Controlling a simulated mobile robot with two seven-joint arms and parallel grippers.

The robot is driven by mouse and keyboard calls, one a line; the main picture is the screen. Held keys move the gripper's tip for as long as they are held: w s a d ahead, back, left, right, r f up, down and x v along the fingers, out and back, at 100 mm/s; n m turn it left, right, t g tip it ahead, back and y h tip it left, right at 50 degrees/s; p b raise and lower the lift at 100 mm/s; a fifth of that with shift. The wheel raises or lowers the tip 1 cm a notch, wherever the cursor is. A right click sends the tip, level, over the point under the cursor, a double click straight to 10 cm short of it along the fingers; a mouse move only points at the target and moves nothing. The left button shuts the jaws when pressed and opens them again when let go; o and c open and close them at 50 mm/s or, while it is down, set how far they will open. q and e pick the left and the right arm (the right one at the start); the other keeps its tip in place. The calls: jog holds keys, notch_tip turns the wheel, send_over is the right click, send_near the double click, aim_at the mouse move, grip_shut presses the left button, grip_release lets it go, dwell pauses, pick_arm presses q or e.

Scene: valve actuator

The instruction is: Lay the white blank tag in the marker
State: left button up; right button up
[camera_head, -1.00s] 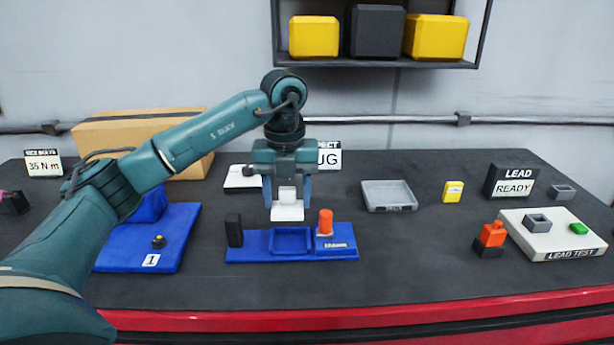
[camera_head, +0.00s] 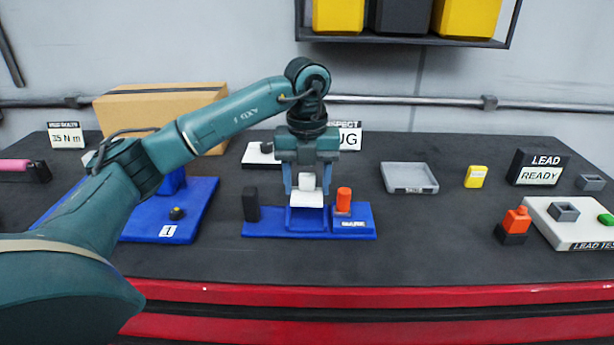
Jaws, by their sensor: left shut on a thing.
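My left gripper (camera_head: 306,186) points straight down and is shut on the white blank tag (camera_head: 307,199). It holds the tag by a small white raised block on its top. The marker (camera_head: 277,224) is a blue base with a square recess in its middle, a black post at its left and an orange knob (camera_head: 343,199) at its right. The tag is over the back of the recess and overlaps it in view; I cannot tell whether it touches the marker. My right gripper is not in view.
A blue plate (camera_head: 200,205) labelled 1 lies left of the marker. A grey tray (camera_head: 409,177) and a yellow block (camera_head: 475,176) stand to the right, with the white lead test board (camera_head: 575,232) at far right. The table front is clear.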

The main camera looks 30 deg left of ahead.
aim_at(307, 191)
pick_arm(q)
notch_tip(307, 191, down, 3)
jog(key=shift+r+b, duration=0.2)
jog(key=shift+b, duration=0.4)
jog(key=shift+f, duration=0.15)
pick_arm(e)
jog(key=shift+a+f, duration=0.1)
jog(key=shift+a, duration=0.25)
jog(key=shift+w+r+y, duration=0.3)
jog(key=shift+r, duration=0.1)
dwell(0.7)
pick_arm(q)
jog(key=shift+f, duration=0.3)
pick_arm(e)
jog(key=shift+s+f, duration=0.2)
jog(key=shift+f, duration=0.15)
pick_arm(q)
jog(key=shift+f+b, duration=0.3)
jog(key=shift+f, duration=0.25)
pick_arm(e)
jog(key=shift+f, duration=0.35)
